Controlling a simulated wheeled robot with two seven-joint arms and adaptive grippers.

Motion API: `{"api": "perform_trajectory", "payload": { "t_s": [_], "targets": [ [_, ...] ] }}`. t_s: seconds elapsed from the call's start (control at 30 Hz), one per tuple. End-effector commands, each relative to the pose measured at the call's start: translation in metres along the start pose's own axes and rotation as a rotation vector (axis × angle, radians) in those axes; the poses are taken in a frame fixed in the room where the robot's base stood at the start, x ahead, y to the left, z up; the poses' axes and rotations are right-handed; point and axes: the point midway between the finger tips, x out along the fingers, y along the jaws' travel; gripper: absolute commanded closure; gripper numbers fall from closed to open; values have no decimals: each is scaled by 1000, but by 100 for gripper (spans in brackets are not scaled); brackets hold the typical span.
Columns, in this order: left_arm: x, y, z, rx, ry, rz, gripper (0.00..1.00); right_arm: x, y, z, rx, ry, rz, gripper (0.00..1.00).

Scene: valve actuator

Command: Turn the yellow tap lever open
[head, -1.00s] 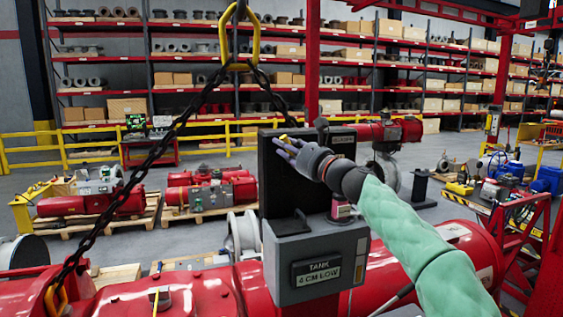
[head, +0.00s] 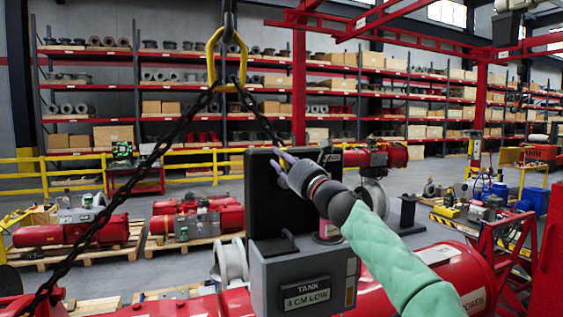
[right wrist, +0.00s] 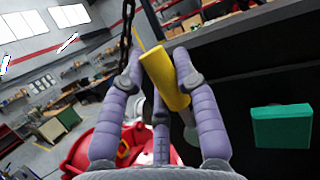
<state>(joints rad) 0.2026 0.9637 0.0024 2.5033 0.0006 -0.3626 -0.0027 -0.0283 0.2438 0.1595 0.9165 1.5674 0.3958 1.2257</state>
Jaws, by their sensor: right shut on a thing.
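In the head view my right gripper (head: 279,160) is at the upper part of the black panel (head: 264,205) above the grey tank box (head: 303,272). The lever cannot be made out there, and the fingers and wrist cover part of the panel. My left gripper is not in view.
A black chain (head: 150,160) hangs from a yellow lifting ring (head: 227,60) left of the panel. A large red actuator body (head: 460,265) lies behind and below the box. A green block (right wrist: 281,126) is on the dark panel in the right wrist view.

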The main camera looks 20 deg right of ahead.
Motion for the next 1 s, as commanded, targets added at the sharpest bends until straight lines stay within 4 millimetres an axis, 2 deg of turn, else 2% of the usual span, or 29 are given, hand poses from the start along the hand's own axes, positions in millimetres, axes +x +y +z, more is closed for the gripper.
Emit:
{"api": "perform_trajectory", "payload": {
  "t_s": [0.23,0.27,0.3,0.33,0.73,1.0],
  "targets": [
    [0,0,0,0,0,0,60,0,0,2,0,-2,-1,100],
    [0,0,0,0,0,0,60,0,0,2,0,-2,-1,61],
    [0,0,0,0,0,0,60,0,0,2,0,-2,-1,50],
    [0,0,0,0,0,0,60,0,0,2,0,-2,-1,44],
    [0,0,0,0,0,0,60,-2,0,2,-2,-1,0,44],
    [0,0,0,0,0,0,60,-24,0,2,0,-1,0,44]
  ]
}}
